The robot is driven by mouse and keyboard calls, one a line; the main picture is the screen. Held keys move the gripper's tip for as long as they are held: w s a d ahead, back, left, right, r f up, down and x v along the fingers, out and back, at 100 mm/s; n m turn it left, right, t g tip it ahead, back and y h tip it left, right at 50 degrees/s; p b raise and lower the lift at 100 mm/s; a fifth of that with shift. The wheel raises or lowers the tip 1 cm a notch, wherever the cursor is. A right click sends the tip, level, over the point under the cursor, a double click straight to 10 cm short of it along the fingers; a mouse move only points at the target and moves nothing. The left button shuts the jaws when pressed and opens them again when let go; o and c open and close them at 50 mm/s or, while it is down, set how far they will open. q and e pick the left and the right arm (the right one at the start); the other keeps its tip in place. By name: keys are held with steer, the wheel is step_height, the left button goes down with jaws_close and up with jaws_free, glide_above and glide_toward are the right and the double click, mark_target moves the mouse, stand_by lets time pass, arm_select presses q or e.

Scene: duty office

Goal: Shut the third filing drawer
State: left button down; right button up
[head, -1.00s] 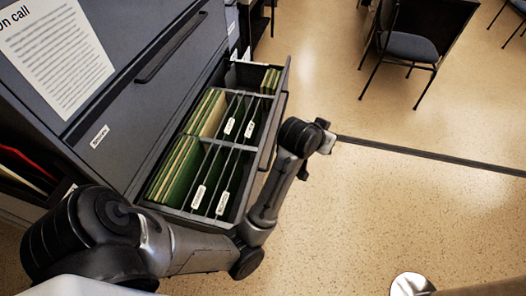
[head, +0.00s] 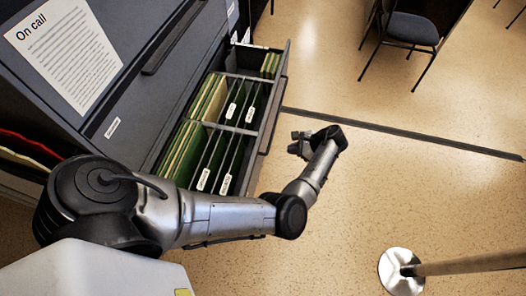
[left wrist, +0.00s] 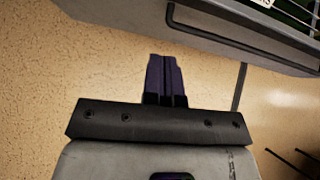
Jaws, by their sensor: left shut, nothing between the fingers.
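The open filing drawer (head: 268,125) juts far out of the grey cabinet in the head view, with green hanging folders (head: 195,125) and white labels inside. My left gripper (head: 297,145) is beyond the drawer's front panel, over the floor, and points back towards it with a gap between. In the left wrist view its fingers (left wrist: 165,75) are together and empty. The drawer front (left wrist: 225,28) with its dark bar handle (left wrist: 215,38) crosses the top of that view, apart from the fingertips. My right gripper is not in view.
The cabinet's upper drawer fronts (head: 130,85) are closed and carry an "On call" sheet (head: 65,55). A post with a round metal base (head: 398,272) stands at lower right. A blue-seated chair (head: 410,30) is at the back.

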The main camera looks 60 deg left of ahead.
arm_select(q)
steer(key=m, duration=0.1)
steer(key=b, duration=0.3)
glide_toward(257, 154)
steer(key=x, duration=0.5)
steer(key=shift+f, duration=0.3)
steer(key=shift+s+a, duration=0.3)
steer(key=shift+s, duration=0.1)
steer(key=shift+r, duration=0.1)
